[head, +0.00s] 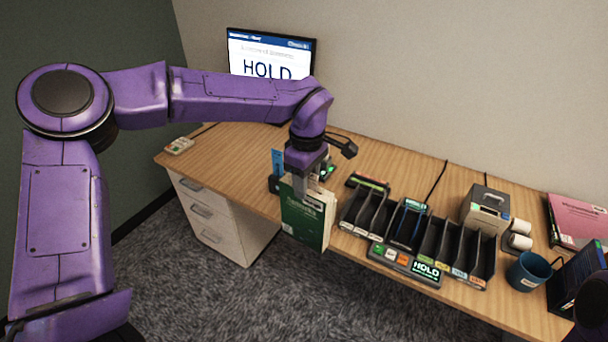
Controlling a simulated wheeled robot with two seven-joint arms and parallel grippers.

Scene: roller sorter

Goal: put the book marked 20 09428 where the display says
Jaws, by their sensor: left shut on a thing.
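My left gripper (308,181) is shut on a green book (303,220) with a pale label on its cover. The book hangs upright in front of the desk's near edge, left of the sorter. The number on its label is too small to read. The display (269,60) at the back shows "HOLD" in large letters, partly covered by my left arm. A smaller panel (405,262) at the sorter's front also reads "HOLD" beside several coloured buttons. The sorter (428,238) has several dark upright slots with small coloured labels. My right gripper is not seen.
The wooden desk (240,150) has free room at its left. White drawers (215,215) are under the left end.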

